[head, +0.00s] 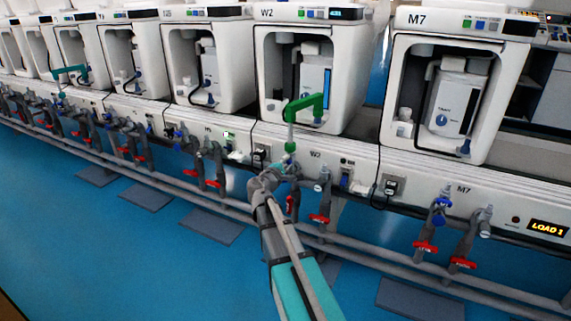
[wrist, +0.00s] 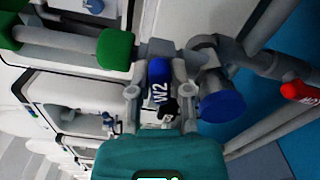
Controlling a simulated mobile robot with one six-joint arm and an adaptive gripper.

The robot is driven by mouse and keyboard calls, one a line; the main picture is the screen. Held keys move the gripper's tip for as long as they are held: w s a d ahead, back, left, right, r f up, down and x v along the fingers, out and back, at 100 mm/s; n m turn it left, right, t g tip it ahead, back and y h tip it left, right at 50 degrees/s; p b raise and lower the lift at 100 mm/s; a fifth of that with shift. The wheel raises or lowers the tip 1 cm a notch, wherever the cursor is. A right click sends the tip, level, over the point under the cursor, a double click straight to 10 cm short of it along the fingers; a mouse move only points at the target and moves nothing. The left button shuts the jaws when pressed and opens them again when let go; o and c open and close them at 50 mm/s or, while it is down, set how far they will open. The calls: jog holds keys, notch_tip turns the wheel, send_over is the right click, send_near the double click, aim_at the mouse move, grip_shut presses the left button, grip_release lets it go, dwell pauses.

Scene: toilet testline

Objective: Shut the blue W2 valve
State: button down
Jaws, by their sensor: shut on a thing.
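The blue W2 valve handle (wrist: 158,72) shows between my gripper's fingers (wrist: 160,84) in the wrist view, with W2 lettering right beside it. My gripper is shut on this handle, and its fingertips partly hide it. A larger round blue part (wrist: 222,108) sits to the right on the grey pipework. In the head view, my gripper (head: 281,169) is at the pipework in front of the W2 panel (head: 315,156), below the W2 machine (head: 308,75). A small blue part (head: 291,160) shows there; the arm hides much of the valve, and its exact angle cannot be told.
A green bent pipe (head: 305,104) rises just above my gripper; it also shows in the wrist view (wrist: 116,48). Red valve handles (head: 319,218) hang to the right. The M7 machine (head: 448,90) is right of W2. Blue floor (head: 190,272) lies open in front.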

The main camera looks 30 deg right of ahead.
jog(key=shift+s+d+m, duration=0.1)
jog(key=shift+m, duration=0.75)
jog(key=shift+s+d+m, duration=0.1)
jog(key=shift+m, duration=0.75)
jog(key=c, duration=0.6)
grip_release()
jog(key=shift+w+a, duration=0.1)
jog(key=shift+o, duration=0.2)
jog(key=shift+a, duration=0.15)
jog(key=v, duration=0.7)
jog(key=shift+s+a, duration=0.25)
jog(key=shift+s, duration=0.05)
